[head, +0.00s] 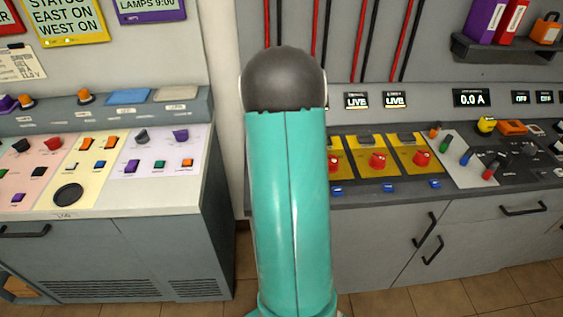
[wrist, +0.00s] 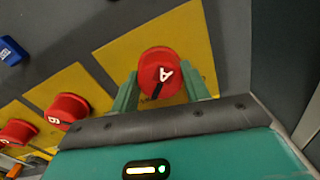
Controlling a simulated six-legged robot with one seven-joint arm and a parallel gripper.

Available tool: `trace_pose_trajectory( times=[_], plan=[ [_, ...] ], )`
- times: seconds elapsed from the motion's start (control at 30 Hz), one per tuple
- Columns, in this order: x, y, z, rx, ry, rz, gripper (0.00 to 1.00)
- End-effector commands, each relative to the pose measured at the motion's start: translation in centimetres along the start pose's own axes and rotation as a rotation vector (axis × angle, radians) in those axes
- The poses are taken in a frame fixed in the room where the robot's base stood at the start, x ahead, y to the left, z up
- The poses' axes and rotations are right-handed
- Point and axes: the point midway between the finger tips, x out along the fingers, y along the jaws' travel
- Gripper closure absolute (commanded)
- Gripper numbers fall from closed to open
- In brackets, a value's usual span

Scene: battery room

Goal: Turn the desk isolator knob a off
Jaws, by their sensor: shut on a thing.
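Knob A (wrist: 165,68) is a round red knob marked with a white letter A, on a yellow plate (wrist: 205,45). A dark pointer mark on it slants down-left in the wrist view. My gripper (wrist: 161,78) is shut on it, with one green finger on each side. In the head view my arm partly covers a red knob (head: 336,163) at the left end of the yellow row, which appears to be this knob. My gripper is hidden behind my arm there.
Red knob B (wrist: 67,109) and another red knob (wrist: 15,133) stand in the same row on yellow plates. Blue labels (head: 390,188) lie along the front. A separate console (head: 160,195) with switches stands at left. Tiled floor shows between the desks.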

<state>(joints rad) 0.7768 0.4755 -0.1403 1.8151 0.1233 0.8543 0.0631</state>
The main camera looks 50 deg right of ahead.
Motion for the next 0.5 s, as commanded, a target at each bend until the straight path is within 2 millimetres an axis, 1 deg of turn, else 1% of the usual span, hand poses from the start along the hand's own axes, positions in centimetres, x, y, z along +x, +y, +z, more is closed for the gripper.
trace_pose_trajectory(
  times=[0.47,0.5],
  plan=[
    [-0.02,0.03,0.01,0.019,0.0,-0.001,0.77],
    [-0.02,0.03,0.01,0.019,0.0,-0.001,0.5]
  ],
)
